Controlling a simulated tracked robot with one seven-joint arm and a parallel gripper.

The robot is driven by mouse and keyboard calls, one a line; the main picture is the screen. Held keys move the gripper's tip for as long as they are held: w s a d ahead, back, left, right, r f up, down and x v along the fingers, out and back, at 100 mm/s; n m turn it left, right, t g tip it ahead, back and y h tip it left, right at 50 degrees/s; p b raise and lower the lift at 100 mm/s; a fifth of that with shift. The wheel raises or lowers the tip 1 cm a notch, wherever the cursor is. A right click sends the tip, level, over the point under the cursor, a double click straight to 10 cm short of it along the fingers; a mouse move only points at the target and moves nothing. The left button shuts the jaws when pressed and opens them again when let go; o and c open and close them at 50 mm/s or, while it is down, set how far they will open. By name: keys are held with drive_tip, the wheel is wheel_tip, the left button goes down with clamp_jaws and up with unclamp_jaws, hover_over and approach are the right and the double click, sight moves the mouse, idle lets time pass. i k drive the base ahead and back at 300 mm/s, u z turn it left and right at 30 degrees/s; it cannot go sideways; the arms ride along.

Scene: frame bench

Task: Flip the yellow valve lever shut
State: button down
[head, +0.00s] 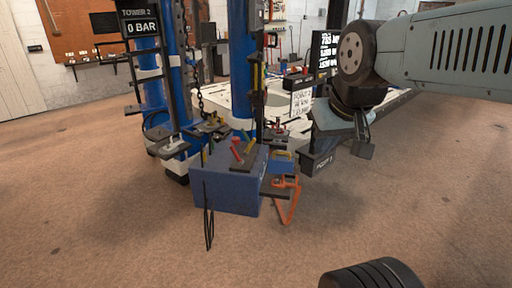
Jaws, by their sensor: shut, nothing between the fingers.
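A small yellow lever (250,146) stands tilted on top of a blue box (225,192), just right of a red lever (236,149). Both rise from a dark strip on the box's top; the exact angle of the yellow one is hard to tell at this size.
An orange bracket (290,200) and a blue block with a yellow top (282,164) stand right of the box. Blue posts (241,70) rise behind it. A sign reading 0 BAR (141,27) is at left. The foreground floor is mostly clear.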

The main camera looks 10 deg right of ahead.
sight(245, 153)
drive_tip(key=z, duration=0.7)
drive_tip(key=i, duration=1.85)
drive_tip(key=u, duration=0.45)
drive_tip(key=k, duration=0.9)
drive_tip(key=u, duration=0.15)
drive_tip(key=i, duration=0.9)
drive_tip(key=z, duration=0.05)
